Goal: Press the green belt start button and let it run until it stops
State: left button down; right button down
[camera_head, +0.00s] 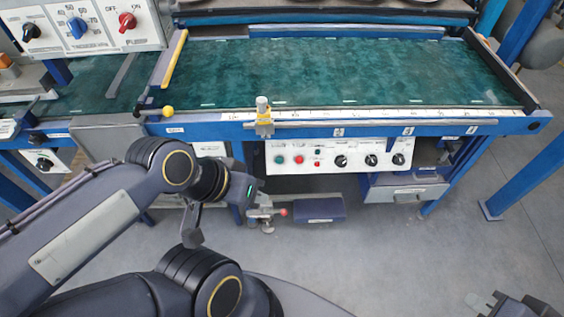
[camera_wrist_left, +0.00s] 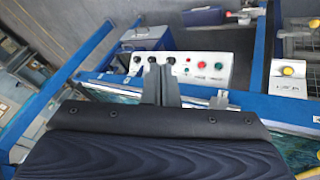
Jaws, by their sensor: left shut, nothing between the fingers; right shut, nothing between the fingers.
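The green button (camera_head: 279,159) is at the left end of a white control panel (camera_head: 330,150) under the front edge of the belt table. It also shows in the left wrist view (camera_wrist_left: 218,66), at the panel's right end. My left gripper (camera_head: 253,192) is shut and empty, in front of the table, below and left of the green button in the head view. In the left wrist view its fingers (camera_wrist_left: 160,72) overlap the black-knob side of the panel, apart from the green button in the picture. My right gripper (camera_head: 490,302) is partly cut off at the bottom right, shut and empty.
A red button (camera_head: 298,159), small red lights and several black knobs (camera_head: 371,160) share the panel. The green belt (camera_head: 340,75) lies above, with a blue rail and a clamp (camera_head: 263,118) along its edge. A drawer box (camera_head: 405,188) stands right.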

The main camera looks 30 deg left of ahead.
aim_at(279, 160)
pick_arm(q)
jog(key=w+d+f+n+t+h+b, duration=0.1)
jog(key=w+d+f+n+h+b, duration=0.2)
jog(key=w+f+n+h+b, duration=0.25)
jog(key=w+d+f+n+h+b, duration=0.3)
jog(key=w+f+n+b, duration=0.25)
jog(key=f+b, duration=0.2)
jog(key=w+a+f+n+t+y+b, duration=0.4)
jog(key=w+a+f+n, duration=0.2)
jog(key=a+f+n, duration=0.2)
jog(key=w+a+f+n+t+y+b, duration=0.4)
jog(key=w+a+f+n, duration=0.3)
jog(key=f+n, duration=0.2)
notch_tip(279, 160, down, 2)
jog(key=shift+a+f, duration=0.1)
jog(key=shift+a, duration=0.3)
jog(key=shift+w+a+f+b, duration=0.4)
jog(key=shift+w+a+f, duration=0.3)
jog(key=shift+w, duration=0.4)
jog(key=shift+w+a+f+b, duration=0.4)
jog(key=shift+w+a+f, duration=0.3)
jog(key=shift+w, duration=0.35)
jog(key=shift+w+a+f+b, duration=0.5)
jog(key=shift+w+f, duration=0.3)
jog(key=shift+w, duration=0.3)
